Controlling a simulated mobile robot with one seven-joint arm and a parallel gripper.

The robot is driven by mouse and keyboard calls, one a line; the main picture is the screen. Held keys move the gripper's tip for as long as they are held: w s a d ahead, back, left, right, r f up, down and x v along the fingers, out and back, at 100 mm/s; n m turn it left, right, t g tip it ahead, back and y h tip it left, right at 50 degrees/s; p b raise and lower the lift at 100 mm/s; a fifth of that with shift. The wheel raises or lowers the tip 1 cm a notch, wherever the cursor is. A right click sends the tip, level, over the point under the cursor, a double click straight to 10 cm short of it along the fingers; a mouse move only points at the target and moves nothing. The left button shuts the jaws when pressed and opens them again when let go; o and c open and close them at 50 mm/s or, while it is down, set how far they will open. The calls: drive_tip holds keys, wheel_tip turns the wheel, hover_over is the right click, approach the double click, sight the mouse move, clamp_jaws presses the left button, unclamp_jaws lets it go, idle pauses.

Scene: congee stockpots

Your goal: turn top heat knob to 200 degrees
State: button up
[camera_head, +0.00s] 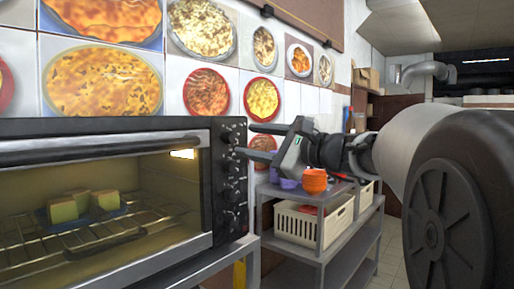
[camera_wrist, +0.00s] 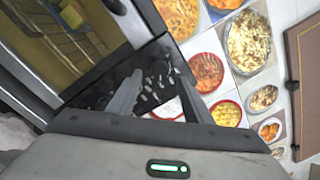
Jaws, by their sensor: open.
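The toaster oven (camera_head: 105,130) stands at the left with a dark control panel on its right side. The top heat knob (camera_head: 226,136) is the uppermost of several black knobs in a column on that panel. Its dial setting is too small to read. My gripper (camera_head: 245,140) is open and empty, just right of the panel at about the top knob's height, apart from it as far as I can tell. In the wrist view, the two fingers (camera_wrist: 161,76) point at the panel (camera_wrist: 150,92), whose white markings show between them. Which knob lies between them is unclear.
Yellowish blocks (camera_head: 83,205) sit on a blue plate on the lit oven's rack. To the right, a grey metal shelf cart (camera_head: 322,240) holds orange bowls (camera_head: 314,181), purple bowls and a cream basket (camera_head: 300,226). Food pictures cover the tiled wall behind.

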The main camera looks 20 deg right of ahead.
drive_tip(key=v, duration=1.2)
drive_tip(key=shift+s+d, duration=0.2)
drive_tip(key=shift+s, duration=0.15)
